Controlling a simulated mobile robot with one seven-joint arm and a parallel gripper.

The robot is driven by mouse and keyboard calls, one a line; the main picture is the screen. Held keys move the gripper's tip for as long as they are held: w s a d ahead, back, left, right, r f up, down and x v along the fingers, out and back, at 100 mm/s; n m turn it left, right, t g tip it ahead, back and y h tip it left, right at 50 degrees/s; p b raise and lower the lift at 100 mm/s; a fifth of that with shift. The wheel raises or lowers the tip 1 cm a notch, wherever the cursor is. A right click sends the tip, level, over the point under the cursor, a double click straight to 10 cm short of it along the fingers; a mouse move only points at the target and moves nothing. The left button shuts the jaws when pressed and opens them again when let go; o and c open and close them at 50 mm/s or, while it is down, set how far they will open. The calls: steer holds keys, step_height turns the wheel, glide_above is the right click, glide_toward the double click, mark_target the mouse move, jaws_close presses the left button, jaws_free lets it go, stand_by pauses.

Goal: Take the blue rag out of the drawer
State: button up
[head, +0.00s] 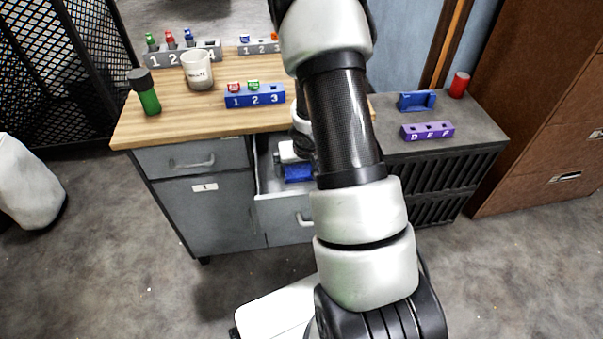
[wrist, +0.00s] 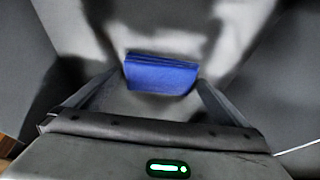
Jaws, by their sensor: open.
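The blue rag (head: 298,173) lies folded on the floor of the open drawer (head: 268,180), partly hidden by my arm in the head view. In the wrist view the rag (wrist: 160,75) lies ahead, between and just beyond my fingertips. My gripper (wrist: 158,88) is open and empty, with one finger on each side of the rag's near part. I cannot tell whether the fingers touch it. In the head view my gripper is mostly hidden behind my arm.
The drawer's grey walls (wrist: 270,75) rise close around my gripper. The wooden top (head: 180,120) above carries a green bottle (head: 147,95), a white cup (head: 198,72) and numbered blocks. At right, a dark cabinet (head: 470,130) holds a purple block (head: 427,131) and a red cylinder (head: 459,84).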

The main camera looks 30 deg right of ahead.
steer(key=shift+r, duration=0.1)
steer(key=c, duration=0.9)
